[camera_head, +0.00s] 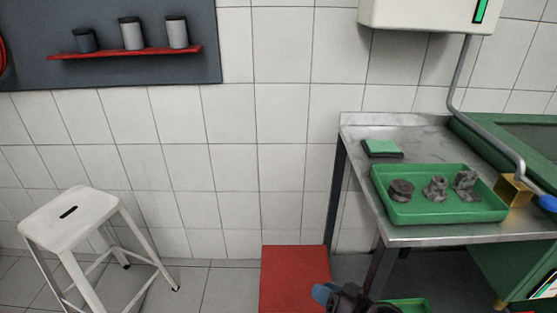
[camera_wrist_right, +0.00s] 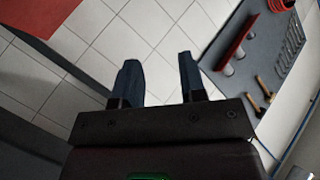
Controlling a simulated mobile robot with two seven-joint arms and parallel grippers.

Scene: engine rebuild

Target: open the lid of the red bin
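The red bin (camera_head: 295,279) shows as a flat red panel standing low by the tiled wall, left of the metal table. Its lower part is cut off by the picture edge, and I cannot make out whether its lid is open. My right gripper (camera_head: 324,293) is at the bottom of the head view, just right of the red panel, with a blue fingertip showing. In the right wrist view my right gripper (camera_wrist_right: 158,62) has its two dark blue fingers apart with nothing between them. A red surface (camera_wrist_right: 35,15) shows in that view's upper left corner. My left gripper is not in view.
A metal table (camera_head: 410,146) at the right holds a green tray (camera_head: 440,215) with several grey parts and a green-topped block (camera_head: 382,148). A white stool (camera_head: 82,212) stands at the left. A grey wall board (camera_head: 110,72) carries a red shelf (camera_head: 125,52) with canisters.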

